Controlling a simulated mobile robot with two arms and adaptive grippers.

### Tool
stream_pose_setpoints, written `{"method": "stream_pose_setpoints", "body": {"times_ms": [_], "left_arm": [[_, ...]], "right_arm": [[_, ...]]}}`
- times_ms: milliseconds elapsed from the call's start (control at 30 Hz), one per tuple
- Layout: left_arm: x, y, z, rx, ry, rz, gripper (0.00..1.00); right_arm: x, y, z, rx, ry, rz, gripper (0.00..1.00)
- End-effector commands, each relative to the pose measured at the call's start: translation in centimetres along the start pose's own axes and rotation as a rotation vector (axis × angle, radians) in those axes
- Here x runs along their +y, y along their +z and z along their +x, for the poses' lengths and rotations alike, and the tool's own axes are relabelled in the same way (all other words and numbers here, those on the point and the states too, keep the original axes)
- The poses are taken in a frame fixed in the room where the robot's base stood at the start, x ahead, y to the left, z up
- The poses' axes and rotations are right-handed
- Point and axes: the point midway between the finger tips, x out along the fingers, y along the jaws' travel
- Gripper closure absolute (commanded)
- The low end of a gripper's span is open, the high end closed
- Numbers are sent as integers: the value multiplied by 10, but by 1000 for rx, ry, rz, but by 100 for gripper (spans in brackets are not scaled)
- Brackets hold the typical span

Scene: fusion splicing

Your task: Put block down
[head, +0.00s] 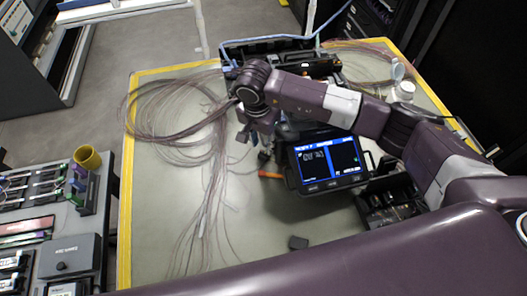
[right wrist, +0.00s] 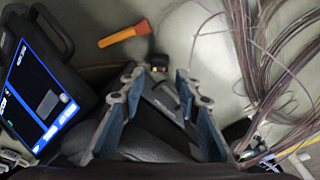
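A small dark block (head: 298,242) lies on the pale table mat near the front, apart from any gripper in the head view. My right gripper (head: 251,137) points down over the mat, left of the splicer (head: 327,161) with its lit blue screen. In the right wrist view, the fingers of my right gripper (right wrist: 159,88) stand wide apart. A dark and grey tool with a yellow end (right wrist: 159,69) shows between and beyond them; I see no finger clamped on it. The splicer's screen (right wrist: 38,92) is at the left there. My left gripper is not in view.
Loose fiber strands (head: 180,110) spread over the left of the mat, also at the right of the right wrist view (right wrist: 265,60). An orange tool (right wrist: 124,34) lies beside the splicer. A white jar (head: 404,91) stands at the back right.

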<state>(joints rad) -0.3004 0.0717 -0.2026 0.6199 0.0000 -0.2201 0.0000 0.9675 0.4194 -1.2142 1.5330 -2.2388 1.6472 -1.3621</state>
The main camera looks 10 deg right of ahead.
Motion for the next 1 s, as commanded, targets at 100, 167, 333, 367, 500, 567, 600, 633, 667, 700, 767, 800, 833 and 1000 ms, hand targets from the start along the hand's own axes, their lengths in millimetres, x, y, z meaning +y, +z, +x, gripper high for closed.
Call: {"method": "stream_pose_setpoints", "body": {"times_ms": [100,167,333,367,500,567,600,633,667,700,767,800,833,1000], "left_arm": [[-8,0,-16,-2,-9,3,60],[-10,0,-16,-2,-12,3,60],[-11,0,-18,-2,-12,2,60],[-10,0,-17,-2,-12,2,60],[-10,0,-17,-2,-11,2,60],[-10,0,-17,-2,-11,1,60],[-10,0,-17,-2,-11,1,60],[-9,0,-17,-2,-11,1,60],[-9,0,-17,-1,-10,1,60],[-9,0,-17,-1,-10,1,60],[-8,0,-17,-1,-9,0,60],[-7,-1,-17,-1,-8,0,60],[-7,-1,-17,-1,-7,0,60],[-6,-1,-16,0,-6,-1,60]], "right_arm": [[0,6,16,-5,6,2,70],[0,5,26,-4,5,2,70],[-1,4,38,-1,2,2,70],[-1,4,38,-1,2,1,70],[-1,4,39,-1,1,1,70],[-1,4,38,-1,1,1,74],[-1,4,38,-1,1,1,78],[-1,4,38,-1,1,1,82],[-1,4,38,-1,1,1,85],[-1,4,38,-1,1,1,89],[-1,4,38,-1,1,1,96],[-1,4,38,-1,1,1,100],[-1,4,38,-1,1,1,100],[-1,4,38,-1,0,1,100]]}}
